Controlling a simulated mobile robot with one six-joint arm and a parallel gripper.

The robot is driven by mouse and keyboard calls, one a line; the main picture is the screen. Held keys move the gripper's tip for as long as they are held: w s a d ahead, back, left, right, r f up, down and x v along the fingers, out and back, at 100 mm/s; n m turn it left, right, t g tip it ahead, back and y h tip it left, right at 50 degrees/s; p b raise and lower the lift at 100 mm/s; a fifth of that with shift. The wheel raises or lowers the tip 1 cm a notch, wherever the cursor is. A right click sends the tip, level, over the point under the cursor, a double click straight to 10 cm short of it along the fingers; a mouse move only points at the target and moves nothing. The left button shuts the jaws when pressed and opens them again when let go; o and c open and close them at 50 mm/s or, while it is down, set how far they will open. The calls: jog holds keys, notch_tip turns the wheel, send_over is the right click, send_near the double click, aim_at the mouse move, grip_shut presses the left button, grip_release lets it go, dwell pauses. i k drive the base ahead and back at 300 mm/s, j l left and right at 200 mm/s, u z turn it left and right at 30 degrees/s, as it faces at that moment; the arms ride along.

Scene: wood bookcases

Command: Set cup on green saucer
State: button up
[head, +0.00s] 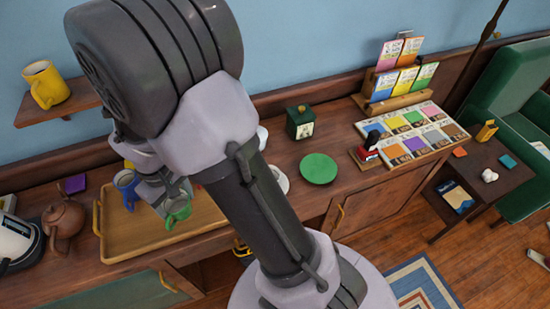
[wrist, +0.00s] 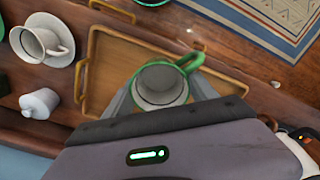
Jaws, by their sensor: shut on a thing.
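A green cup (head: 178,211) with a pale inside is held by my gripper (head: 165,193) over the wooden tray. In the wrist view the cup (wrist: 162,84) sits between my gripper's fingers (wrist: 162,100), with its green handle pointing up and right. I cannot tell how far it is above the tray. The green saucer (head: 318,168) lies flat and empty on the counter, well to the right of my gripper and beyond my arm in the head view.
The wooden tray (head: 150,240) also holds a blue mug (head: 127,186). A white cup on a saucer (wrist: 44,44) and a white lidded pot (wrist: 39,103) stand beside the tray. A dark green box (head: 300,122) stands behind the green saucer. A brown teapot (head: 63,222) is at left.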

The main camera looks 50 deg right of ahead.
aim_at(315, 170)
jog(key=z, duration=0.45)
jog(key=i+l+z, duration=0.1)
jog(key=z, duration=0.35)
jog(key=i+z, duration=0.1)
jog(key=z, duration=0.75)
jog(key=i+z, duration=0.1)
jog(key=z, duration=0.8)
jog(key=i+j, duration=0.05)
jog(key=j, duration=0.05)
